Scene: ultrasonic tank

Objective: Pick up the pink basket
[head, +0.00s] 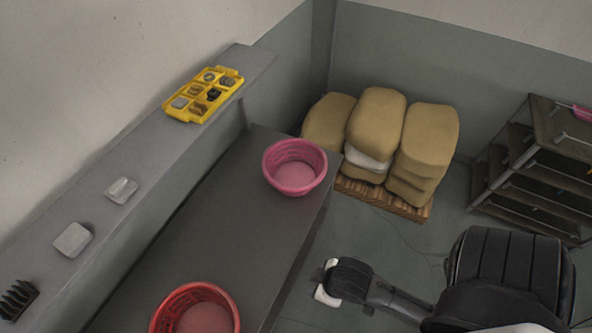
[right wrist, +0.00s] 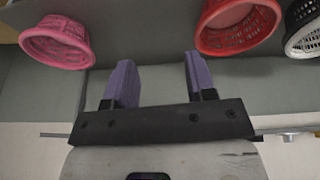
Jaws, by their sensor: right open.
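The pink basket (head: 295,167) stands upright on the dark bench, near its far end and right edge in the head view. It looks empty. My left gripper is in neither view.
A red basket (head: 197,310) sits on the bench's near part. A yellow tray (head: 203,95) with small parts lies on the wall ledge. Stacked tan sacks (head: 428,140) and a shelf rack (head: 530,160) stand beyond the bench.

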